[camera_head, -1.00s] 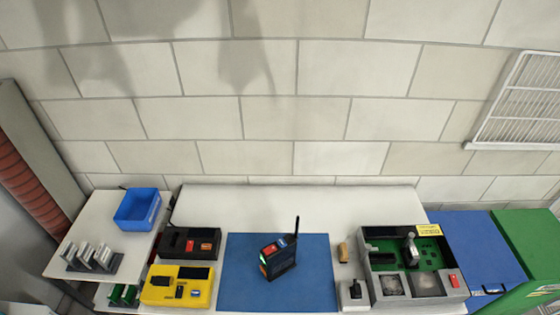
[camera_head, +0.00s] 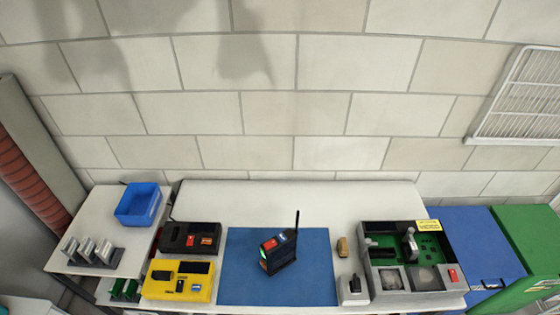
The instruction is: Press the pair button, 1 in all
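A black handheld device (camera_head: 279,251) with an antenna stands on the blue mat (camera_head: 240,290) at the middle of the bench. It shows a red patch and a blue patch on its upper face and a green light on its left side. I cannot read any label, so I cannot tell which part is the pair button. Neither of my grippers is in view.
Left of the mat are a yellow box (camera_head: 200,268) and a black box (camera_head: 176,238) with a red button. A blue bin (camera_head: 138,204) and a metal rack (camera_head: 92,254) stand on the left table.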

